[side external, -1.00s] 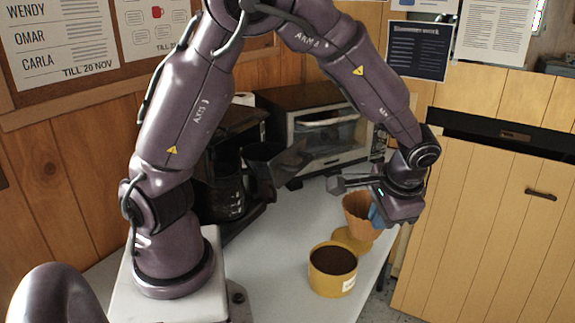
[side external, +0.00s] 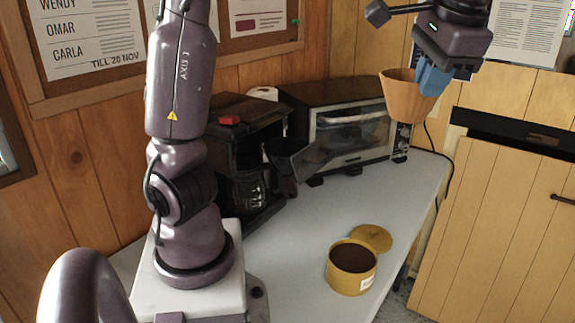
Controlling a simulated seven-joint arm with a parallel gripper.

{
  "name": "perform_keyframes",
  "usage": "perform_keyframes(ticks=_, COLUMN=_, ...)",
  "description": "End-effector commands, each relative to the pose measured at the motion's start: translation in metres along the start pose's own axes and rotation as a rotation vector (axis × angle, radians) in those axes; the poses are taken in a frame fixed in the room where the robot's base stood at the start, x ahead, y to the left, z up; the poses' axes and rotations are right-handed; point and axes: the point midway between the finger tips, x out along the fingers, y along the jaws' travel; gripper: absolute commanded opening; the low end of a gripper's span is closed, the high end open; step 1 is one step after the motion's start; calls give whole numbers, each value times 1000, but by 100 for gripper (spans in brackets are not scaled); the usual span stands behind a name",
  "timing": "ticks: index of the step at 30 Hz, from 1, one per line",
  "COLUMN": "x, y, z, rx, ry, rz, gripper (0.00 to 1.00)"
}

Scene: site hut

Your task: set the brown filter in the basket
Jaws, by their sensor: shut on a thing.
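The brown filter (side external: 405,97) is a tapered, orange-brown cup, held up in the air at the upper right, wide end up. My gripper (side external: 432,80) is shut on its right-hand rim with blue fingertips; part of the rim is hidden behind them. The basket (side external: 308,158) appears to be the dark swung-out part on the front of the black coffee maker (side external: 240,150). It is empty as far as I can see, and stands lower and to the left of the filter. Its inside shows only partly.
A glass carafe (side external: 250,192) sits in the coffee maker. A toaster oven (side external: 345,125) stands behind the basket. A yellow tin (side external: 352,268) of dark grounds and its lid (side external: 372,238) are at the front. The white counter (side external: 300,235) between is clear.

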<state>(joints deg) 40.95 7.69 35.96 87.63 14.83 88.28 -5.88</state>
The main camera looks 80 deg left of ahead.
Motion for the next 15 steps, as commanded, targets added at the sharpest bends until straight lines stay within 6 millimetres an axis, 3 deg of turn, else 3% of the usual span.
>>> perform_keyframes(ticks=4, x=-19, y=-8, z=1, rx=-7, ry=-2, rz=0, gripper=0)
perform_keyframes(ticks=11, x=-4, y=-43, z=29, rx=-251, ry=-92, rz=4, gripper=0)
perform_keyframes(ticks=15, x=5, y=-71, z=56, rx=-467, ry=-167, rz=5, gripper=0)
